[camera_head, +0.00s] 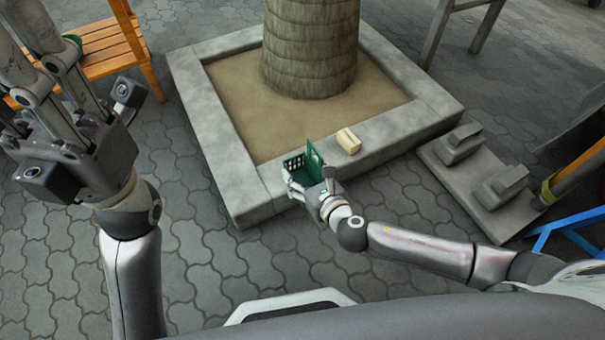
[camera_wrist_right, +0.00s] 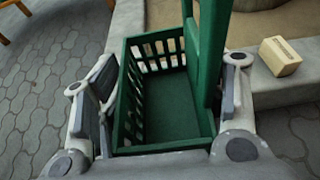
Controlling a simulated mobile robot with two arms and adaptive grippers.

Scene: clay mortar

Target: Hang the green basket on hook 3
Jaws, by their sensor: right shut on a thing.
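The green basket (camera_head: 294,164) is in my right gripper (camera_head: 308,183), beside the stone planter rim. In the right wrist view the basket (camera_wrist_right: 172,110) has slatted walls, an empty inside and a tall flat green part rising on its right. The right gripper's fingers (camera_wrist_right: 165,95) are at its two sides, shut on it. My left gripper (camera_head: 45,90) is raised at the upper left, away from the basket; its fingertips run out of the picture, so its opening is unclear. No hook, hook 3 included, can be made out in either view.
The square stone planter (camera_head: 215,135) with a thick trunk (camera_head: 310,50) fills the middle. A cream box (camera_head: 348,140) lies on its rim, right of the basket. An orange bench (camera_head: 110,50) with something green (camera_head: 72,40) stands upper left. A grey slab (camera_head: 480,190) lies right.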

